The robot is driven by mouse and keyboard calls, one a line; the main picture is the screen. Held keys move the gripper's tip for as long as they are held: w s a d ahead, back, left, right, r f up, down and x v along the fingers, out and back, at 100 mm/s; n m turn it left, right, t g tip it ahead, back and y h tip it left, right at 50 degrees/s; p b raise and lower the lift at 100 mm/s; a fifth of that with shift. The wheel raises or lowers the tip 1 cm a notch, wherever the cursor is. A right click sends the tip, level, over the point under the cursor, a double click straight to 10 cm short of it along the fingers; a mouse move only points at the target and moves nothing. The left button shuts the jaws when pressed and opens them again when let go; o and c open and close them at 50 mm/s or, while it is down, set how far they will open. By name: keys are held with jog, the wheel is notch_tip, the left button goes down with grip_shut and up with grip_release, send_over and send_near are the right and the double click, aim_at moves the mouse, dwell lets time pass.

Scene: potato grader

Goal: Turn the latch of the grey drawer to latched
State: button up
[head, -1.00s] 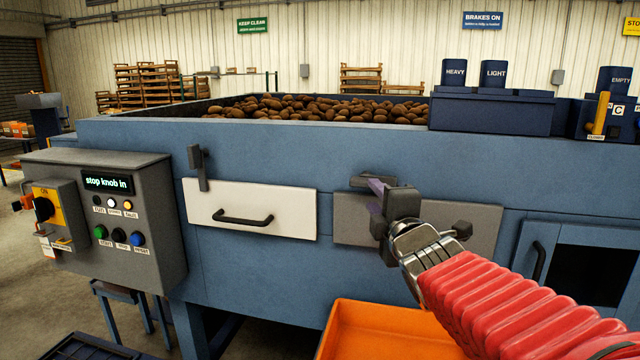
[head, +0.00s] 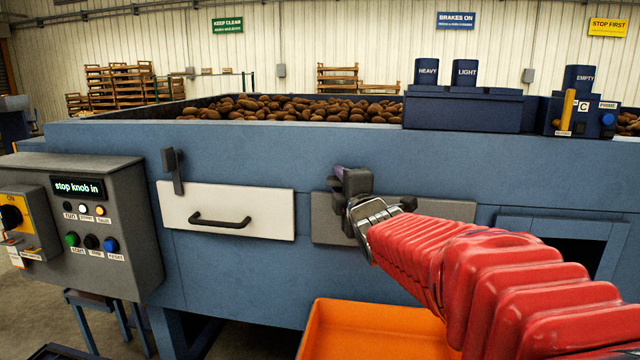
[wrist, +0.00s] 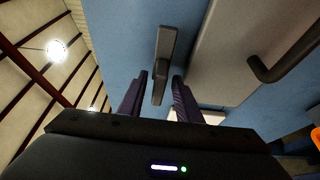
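The grey drawer (head: 440,212) is shut flush in the blue grader front, right of the white drawer (head: 265,210). In the wrist view its dark grey latch (wrist: 165,45) lies sideways above the grey drawer's front (wrist: 235,60). My gripper (head: 343,174) is at the latch, and it hides the latch in the head view. In the wrist view the two purple fingers of my gripper (wrist: 160,78) are apart, one on each side of the latch, with small gaps showing.
The white drawer's latch (head: 175,172) stands upright. A control box (head: 95,215) with a display reading "stop knob in" is at the left. An orange tray (head: 375,330) lies below the grey drawer. A blue-framed opening (head: 565,225) is at the right.

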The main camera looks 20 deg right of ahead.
jog(key=shift+c, duration=0.2)
grip_shut()
dwell(0.4)
